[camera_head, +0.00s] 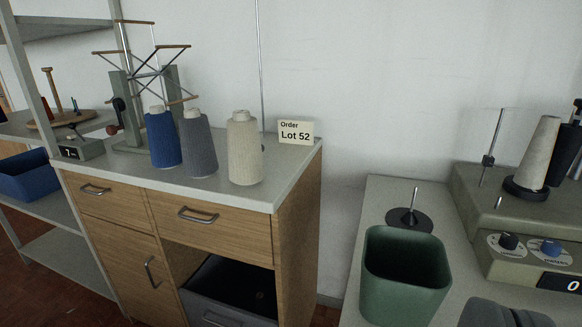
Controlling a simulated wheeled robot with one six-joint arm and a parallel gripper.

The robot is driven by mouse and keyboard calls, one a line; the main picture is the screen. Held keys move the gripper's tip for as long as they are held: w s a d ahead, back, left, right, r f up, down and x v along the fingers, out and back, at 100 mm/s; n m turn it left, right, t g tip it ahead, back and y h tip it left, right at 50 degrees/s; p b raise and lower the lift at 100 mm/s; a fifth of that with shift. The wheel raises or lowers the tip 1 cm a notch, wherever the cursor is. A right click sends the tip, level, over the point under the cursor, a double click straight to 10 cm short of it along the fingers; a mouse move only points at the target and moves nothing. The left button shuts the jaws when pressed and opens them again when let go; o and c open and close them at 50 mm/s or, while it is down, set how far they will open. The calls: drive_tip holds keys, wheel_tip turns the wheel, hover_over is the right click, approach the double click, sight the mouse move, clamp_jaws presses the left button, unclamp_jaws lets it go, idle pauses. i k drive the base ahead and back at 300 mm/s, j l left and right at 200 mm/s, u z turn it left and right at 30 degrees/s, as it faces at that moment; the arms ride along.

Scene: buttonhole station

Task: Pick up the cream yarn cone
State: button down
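A cream yarn cone (244,150) stands upright on the grey top of the wooden cabinet (285,175), at the right end of a row of cones and near the front edge. It is unobstructed. A grey cone (199,146) and a blue cone (162,138) stand to its left; the blue and grey ones overlap in the picture. Another pale, off-white cone (538,155) sits tilted on a dark holder on the machine at the right. My gripper is not recognisable in the view, so nothing shows of what it holds.
A white card reading "Lot 52" (296,132) stands behind the cream cone, to its right. A yarn swift (150,70) stands behind the cones. A green bin (405,285) and a spindle base (409,218) stand on the right table. A dark grey shape (505,314) is cut off below.

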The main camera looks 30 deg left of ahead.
sight(246, 161)
drive_tip(key=i+l+u, duration=0.15)
drive_tip(key=i+u, duration=0.3)
drive_tip(key=i+l+u, duration=0.35)
drive_tip(key=i+u, duration=0.15)
